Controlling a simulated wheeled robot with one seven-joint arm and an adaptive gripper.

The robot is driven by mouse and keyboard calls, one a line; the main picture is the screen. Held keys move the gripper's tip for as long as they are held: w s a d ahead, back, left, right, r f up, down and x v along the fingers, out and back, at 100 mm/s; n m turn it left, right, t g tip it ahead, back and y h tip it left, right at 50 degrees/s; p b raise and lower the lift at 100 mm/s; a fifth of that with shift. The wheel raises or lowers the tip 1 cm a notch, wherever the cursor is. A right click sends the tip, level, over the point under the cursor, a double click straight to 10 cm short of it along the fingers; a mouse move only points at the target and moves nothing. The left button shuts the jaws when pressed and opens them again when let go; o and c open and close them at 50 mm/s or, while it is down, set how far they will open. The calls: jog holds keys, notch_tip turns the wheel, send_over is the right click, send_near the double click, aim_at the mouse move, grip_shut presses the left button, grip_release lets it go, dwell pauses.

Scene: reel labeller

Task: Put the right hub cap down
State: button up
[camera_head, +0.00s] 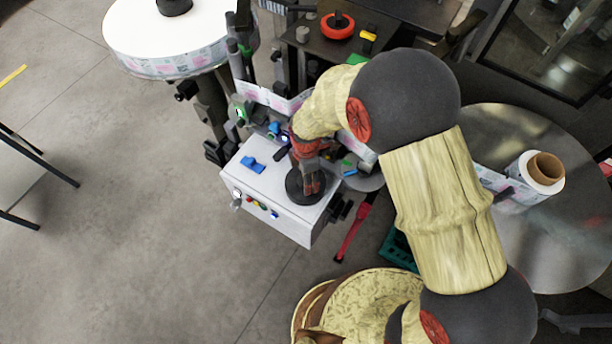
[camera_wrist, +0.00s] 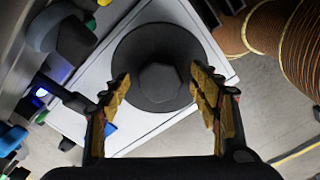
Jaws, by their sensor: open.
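The right hub cap (camera_wrist: 152,42), a dark disc with a hexagonal knob, lies flat on the white top of the machine's box (camera_head: 262,180). In the head view the hub cap (camera_head: 293,187) is near the box's front right corner, partly covered by my gripper (camera_head: 311,170). In the wrist view my gripper (camera_wrist: 160,82) is open, its yellow-padded fingers on either side of the knob with gaps to it. The right roll (camera_head: 541,186), with a bare brown core, sits on the large metal disc (camera_head: 480,135) at the right.
Blue pieces (camera_head: 252,164) lie on the box top, and coloured buttons (camera_head: 262,205) line its front. A large white reel (camera_head: 150,35) with a dark hub stands at upper left. A red-handled tool (camera_head: 352,232) is right of the box. Floor at left is mostly clear.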

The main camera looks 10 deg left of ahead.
jog(key=shift+r, duration=0.1)
notch_tip(320, 180, up, 12)
jog(key=shift+b, duration=0.3)
dwell(0.3)
jog(key=shift+r, duration=0.15)
jog(key=s+d+r+m+t, duration=0.1)
jog(key=d+r+m+t, duration=0.1)
jog(key=d+r+m, duration=1.05)
jog(key=s+d+r+m+t, duration=0.3)
jog(key=s+d+r+m, duration=0.8)
jog(key=s+d+r, duration=0.1)
jog(key=shift+s+d+t, duration=0.3)
jog(key=shift+s+d, duration=0.45)
jog(key=shift+d, duration=0.45)
